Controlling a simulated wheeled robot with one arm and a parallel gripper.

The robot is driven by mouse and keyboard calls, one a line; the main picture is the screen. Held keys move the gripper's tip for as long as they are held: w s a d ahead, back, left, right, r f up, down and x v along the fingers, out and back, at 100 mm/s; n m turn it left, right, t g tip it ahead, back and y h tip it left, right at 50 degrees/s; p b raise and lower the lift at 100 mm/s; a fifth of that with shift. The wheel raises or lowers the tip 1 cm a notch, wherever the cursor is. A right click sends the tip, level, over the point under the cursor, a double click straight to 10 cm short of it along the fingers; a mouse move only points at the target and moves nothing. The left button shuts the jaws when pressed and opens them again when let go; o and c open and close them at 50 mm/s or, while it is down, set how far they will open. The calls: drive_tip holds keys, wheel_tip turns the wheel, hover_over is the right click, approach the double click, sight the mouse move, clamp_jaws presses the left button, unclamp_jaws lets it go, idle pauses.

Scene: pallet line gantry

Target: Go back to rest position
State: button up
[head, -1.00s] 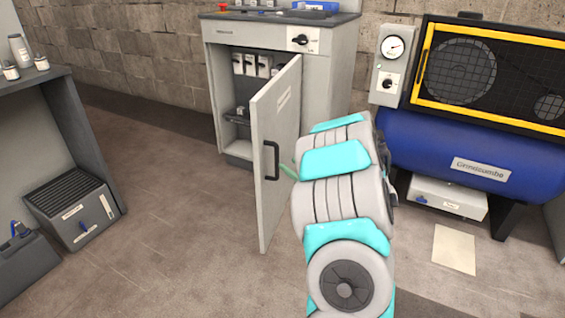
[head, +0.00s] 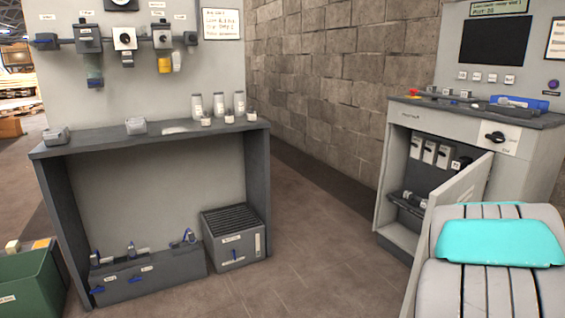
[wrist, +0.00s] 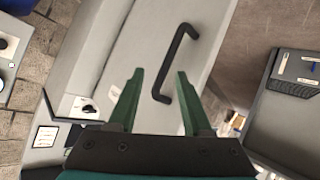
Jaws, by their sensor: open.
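My gripper (wrist: 158,100) is open and empty in the wrist view, its two green fingers spread apart. The black bar handle (wrist: 176,65) of the cabinet door (wrist: 150,40) shows beyond and between the fingertips, not gripped. In the head view my arm covers the lower right corner and hides my gripper. The cabinet door (head: 462,195) stands open there, partly hidden behind my arm. The grey control cabinet (head: 400,190) shows switch modules inside its opening.
A dark workbench (head: 150,140) with bottles and small jars stands at the left. A grey slatted box (head: 232,245) and a valve block (head: 145,280) sit under it. A green bin (head: 32,285) is at lower left. The floor (head: 310,240) between bench and cabinet is clear.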

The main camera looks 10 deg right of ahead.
drive_tip(key=s+a+n+g+y, duration=0.1)
drive_tip(key=s+a+g+y, duration=0.5)
drive_tip(key=s+a, duration=2.6)
drive_tip(key=a+g, duration=0.3)
drive_tip(key=g, duration=0.3)
drive_tip(key=shift+s+a+n, duration=0.15)
drive_tip(key=shift+s+n, duration=0.1)
drive_tip(key=shift+n, duration=0.15)
drive_tip(key=shift+r, duration=0.1)
